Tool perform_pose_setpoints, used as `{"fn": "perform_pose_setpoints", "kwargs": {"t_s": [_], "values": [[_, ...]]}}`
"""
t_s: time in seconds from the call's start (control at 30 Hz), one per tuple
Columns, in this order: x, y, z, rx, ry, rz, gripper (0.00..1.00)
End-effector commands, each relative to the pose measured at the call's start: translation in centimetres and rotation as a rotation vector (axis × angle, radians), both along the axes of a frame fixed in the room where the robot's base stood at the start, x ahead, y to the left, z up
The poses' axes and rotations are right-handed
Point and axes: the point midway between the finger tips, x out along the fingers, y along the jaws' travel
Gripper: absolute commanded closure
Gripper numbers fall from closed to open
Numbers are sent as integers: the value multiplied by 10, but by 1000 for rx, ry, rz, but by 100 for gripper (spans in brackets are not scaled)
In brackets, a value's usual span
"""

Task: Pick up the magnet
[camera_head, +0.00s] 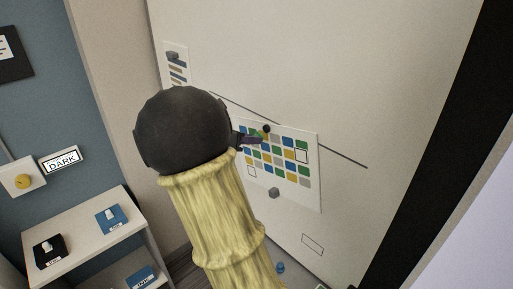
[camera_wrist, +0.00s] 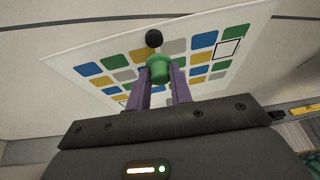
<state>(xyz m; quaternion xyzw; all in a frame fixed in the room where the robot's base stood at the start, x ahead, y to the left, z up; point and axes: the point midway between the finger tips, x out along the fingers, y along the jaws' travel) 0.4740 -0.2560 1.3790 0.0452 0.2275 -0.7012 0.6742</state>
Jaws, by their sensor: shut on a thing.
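My gripper (camera_wrist: 160,78) has two purple fingers and is shut on a small green magnet (camera_wrist: 159,67), a rounded cylinder between the fingertips. The magnet is in front of a white chart (camera_wrist: 68,62) with rows of coloured squares. I cannot tell whether the magnet touches the chart. A round black magnet (camera_wrist: 154,38) sits on the chart just beyond it. In the head view my gripper (camera_head: 255,140) reaches the chart (camera_head: 312,172) from the left, and the black magnet (camera_head: 266,129) shows beside the fingertips. A grey magnet (camera_head: 274,193) is at the chart's lower edge.
The chart hangs on a large pale board (camera_head: 370,90) with a thin dark line across it. A small sheet (camera_head: 177,75) with another grey magnet (camera_head: 172,55) is at upper left. A white shelf unit (camera_head: 80,218) with switch boxes stands at lower left, below a DARK sign (camera_head: 63,160).

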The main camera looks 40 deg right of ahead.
Motion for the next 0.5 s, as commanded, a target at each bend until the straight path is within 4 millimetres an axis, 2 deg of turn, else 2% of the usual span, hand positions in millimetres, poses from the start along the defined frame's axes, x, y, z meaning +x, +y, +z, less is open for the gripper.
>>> {"fn": "perform_pose_setpoints", "kwargs": {"t_s": [0.3, 0.5], "values": [[-6, 86, -5, 1, -2, 7, 100], [-10, 135, -4, 1, -2, 4, 100]]}}
